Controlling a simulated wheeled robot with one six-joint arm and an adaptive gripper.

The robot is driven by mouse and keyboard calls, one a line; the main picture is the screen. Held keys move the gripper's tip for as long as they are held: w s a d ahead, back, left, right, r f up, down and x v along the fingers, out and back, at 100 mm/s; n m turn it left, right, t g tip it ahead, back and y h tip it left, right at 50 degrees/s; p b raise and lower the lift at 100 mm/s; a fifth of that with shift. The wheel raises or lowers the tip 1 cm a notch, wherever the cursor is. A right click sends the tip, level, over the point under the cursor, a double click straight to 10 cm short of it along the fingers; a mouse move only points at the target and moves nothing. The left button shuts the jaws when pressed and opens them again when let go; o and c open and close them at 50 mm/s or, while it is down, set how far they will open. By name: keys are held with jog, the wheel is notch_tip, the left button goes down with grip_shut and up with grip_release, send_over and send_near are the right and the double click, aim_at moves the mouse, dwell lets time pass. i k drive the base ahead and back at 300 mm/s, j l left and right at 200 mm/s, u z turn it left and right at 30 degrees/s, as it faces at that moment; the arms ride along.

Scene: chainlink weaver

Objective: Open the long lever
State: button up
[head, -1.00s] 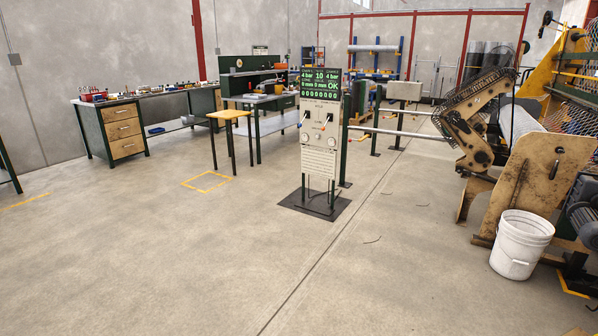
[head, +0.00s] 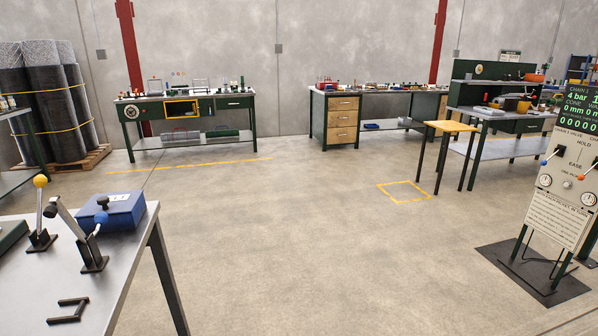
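Levers stand on a grey metal table (head: 30,290) at the lower left of the head view. One is an upright lever with a yellow ball (head: 40,181) on a dark base. Beside it, a grey lever arm (head: 70,221) leans up to the left from another dark base, with a dark knob at its upper end. A short lever with a blue ball (head: 101,217) stands at that same base. I cannot tell for sure which of these is the long lever. My gripper is not in view.
A blue box (head: 122,212) and a dark U-shaped bracket (head: 68,311) are on the same table. A control panel (head: 562,205) with small levers stands at the right. A yellow-topped stool (head: 450,127) and workbenches (head: 190,110) stand farther back. The middle floor is clear.

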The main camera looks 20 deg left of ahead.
aim_at(40, 181)
jog(key=i+j+u, duration=0.1)
jog(key=i+u, duration=0.15)
jog(key=u, duration=0.15)
jog(key=i+u, duration=0.25)
jog(key=u, duration=0.2)
jog(key=i+u, duration=0.25)
jog(key=u, duration=0.15)
jog(key=i+l+u, duration=0.15)
jog(key=u, duration=0.3)
jog(key=i+l+u, duration=0.25)
jog(key=u, duration=0.15)
jog(key=i+l+u, duration=0.25)
jog(key=u, duration=0.2)
jog(key=i+l+u, duration=0.3)
jog(key=l+u, duration=0.3)
jog(key=i+l+u, duration=0.15)
jog(key=l+u, duration=0.15)
jog(key=l, duration=0.25)
jog(key=i+l+u, duration=0.1)
jog(key=l+u, duration=0.15)
jog(key=l, duration=0.2)
jog(key=l+u, duration=0.3)
jog(key=l, duration=0.15)
jog(key=l+u, duration=0.3)
jog(key=l, duration=0.45)
jog(key=l+u, duration=0.35)
jog(key=l, duration=0.4)
jog(key=k, duration=0.05)
